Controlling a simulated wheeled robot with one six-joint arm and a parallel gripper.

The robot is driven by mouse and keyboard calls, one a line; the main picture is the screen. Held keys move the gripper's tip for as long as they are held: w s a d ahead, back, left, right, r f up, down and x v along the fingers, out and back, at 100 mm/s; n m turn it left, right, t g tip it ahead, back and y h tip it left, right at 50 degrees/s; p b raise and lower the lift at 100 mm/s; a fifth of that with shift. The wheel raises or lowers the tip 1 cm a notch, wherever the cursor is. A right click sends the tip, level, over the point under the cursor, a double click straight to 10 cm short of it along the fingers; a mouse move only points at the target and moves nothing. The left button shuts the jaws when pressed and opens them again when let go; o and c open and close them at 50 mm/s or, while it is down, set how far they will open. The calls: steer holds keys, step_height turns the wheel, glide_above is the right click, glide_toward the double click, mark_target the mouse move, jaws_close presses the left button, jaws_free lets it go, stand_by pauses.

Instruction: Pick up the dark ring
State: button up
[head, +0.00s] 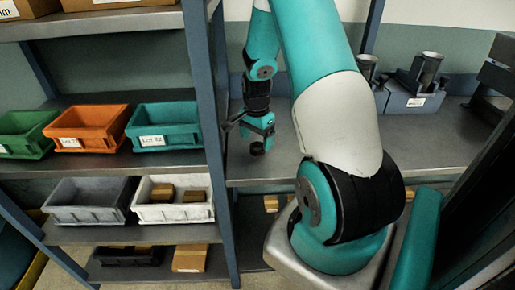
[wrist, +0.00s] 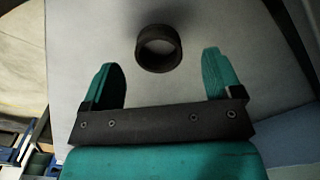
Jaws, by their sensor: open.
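The dark ring (wrist: 158,63) rests on a grey metal surface in the wrist view. Its round opening faces the camera. My gripper (wrist: 162,62) is open, with one teal finger to the left of the ring and one to the right. The ring appears a little ahead of the fingers, with clear gaps on both sides, and I see no contact. In the head view my gripper (head: 258,136) hangs above the middle shelf (head: 310,165). A small dark shape, likely the ring (head: 257,149), shows just below it.
A blue-grey rack post (head: 212,110) stands left of my gripper. Orange (head: 92,143) and teal (head: 165,142) bins sit on the shelf beyond it. A grey fixture with dark cylinders (head: 415,98) stands on the shelf at right. The shelf around the ring looks clear.

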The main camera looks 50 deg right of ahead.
mark_target(257, 145)
step_height(257, 145, down, 3)
steer(key=shift+s+f, duration=0.1)
steer(key=shift+f, duration=0.1)
steer(key=shift+c, duration=0.5)
steer(key=c, duration=1)
steer(key=shift+r, duration=0.15)
